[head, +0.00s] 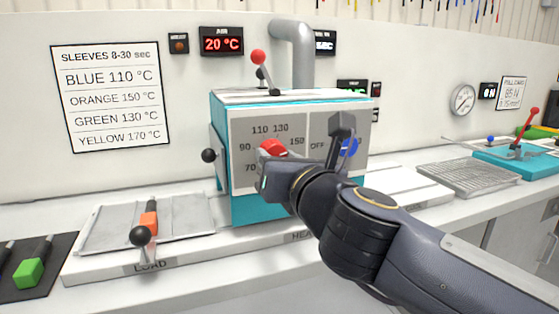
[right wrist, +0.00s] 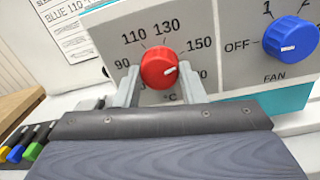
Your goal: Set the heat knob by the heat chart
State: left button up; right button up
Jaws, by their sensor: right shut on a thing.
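The red heat knob (head: 273,147) is on the front panel of the teal heater box (head: 255,208). In the right wrist view the knob (right wrist: 158,66) has a white mark pointing right, roughly toward 150. My right gripper (right wrist: 160,86) is shut on the knob, one finger on each side. In the head view, my gripper covers part of the dial. The heat chart (head: 112,97) on the wall reads blue 110, orange 150, green 130 and yellow 170 °C. An orange-sleeved piece (head: 149,220) lies on the load tray (head: 185,232). My left gripper is not in view.
A blue fan knob (right wrist: 291,39) sits right of the heat dial, near OFF. A red display (head: 221,41) reads 20 °C. A green-sleeved piece (head: 29,272) lies on a dark mat at far left.

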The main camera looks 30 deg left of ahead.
jog(key=shift+f, duration=0.1)
jog(key=o, duration=1)
jog(key=v, duration=0.7)
jog(key=shift+s+d, duration=0.25)
jog(key=shift+d, duration=0.05)
